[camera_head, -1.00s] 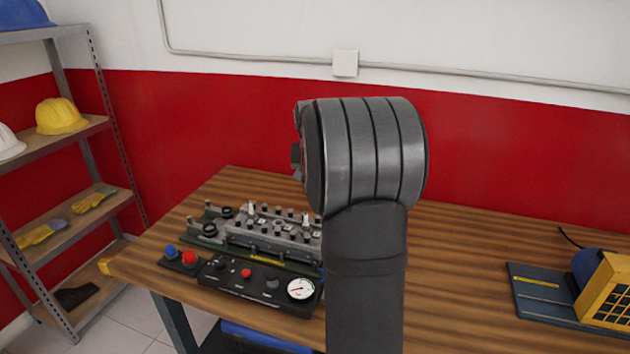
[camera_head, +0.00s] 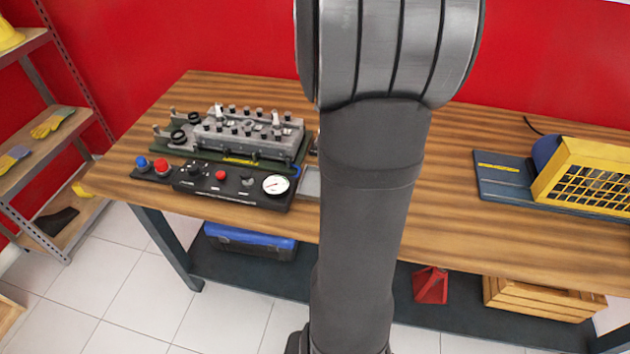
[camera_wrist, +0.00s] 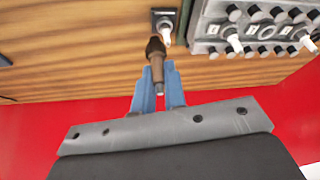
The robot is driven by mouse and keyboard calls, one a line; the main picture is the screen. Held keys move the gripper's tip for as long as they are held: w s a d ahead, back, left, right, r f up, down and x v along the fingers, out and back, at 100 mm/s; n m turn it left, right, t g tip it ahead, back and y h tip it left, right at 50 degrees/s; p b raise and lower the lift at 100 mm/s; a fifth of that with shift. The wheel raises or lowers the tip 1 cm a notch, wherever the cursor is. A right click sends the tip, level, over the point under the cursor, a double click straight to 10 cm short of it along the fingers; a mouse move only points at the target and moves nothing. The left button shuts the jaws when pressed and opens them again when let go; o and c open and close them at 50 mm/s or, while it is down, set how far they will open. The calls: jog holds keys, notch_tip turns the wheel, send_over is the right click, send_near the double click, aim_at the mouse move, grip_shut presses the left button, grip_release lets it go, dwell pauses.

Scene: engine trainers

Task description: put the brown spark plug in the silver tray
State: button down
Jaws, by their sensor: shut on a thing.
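My gripper (camera_wrist: 158,86) is shut on the brown spark plug (camera_wrist: 156,52), seen in the wrist view between the two blue fingers. The plug's dark end points away from the gripper, toward the wooden bench. In the head view my arm hides the gripper and the plug. A flat silver-grey piece, apparently the silver tray (camera_head: 310,183), shows at the left edge of my arm, right of the control panel; most of it is hidden. I do not make out the tray in the wrist view.
The engine trainer (camera_head: 247,133) and its control panel (camera_head: 218,182) with gauge stand on the bench's left. A white spark plug (camera_wrist: 164,32) sits by a small dark holder (camera_wrist: 165,17). A yellow-grilled unit (camera_head: 592,178) stands at right. Bench between is largely clear.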

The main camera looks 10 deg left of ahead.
jog(key=s+d+f, duration=0.5)
jog(key=s+d, duration=0.4)
jog(key=d, duration=0.1)
jog(key=shift+w+a+f, duration=0.4)
jog(key=shift+a+f, duration=1.45)
jog(key=shift+w+a+f, duration=0.45)
jog(key=shift+a+f, duration=1.4)
jog(key=shift+a, duration=0.05)
jog(key=shift+w+a+f, duration=0.4)
jog(key=shift+a+f, duration=1.45)
jog(key=shift+f, duration=0.15)
jog(key=c, duration=1.5)
grip_release()
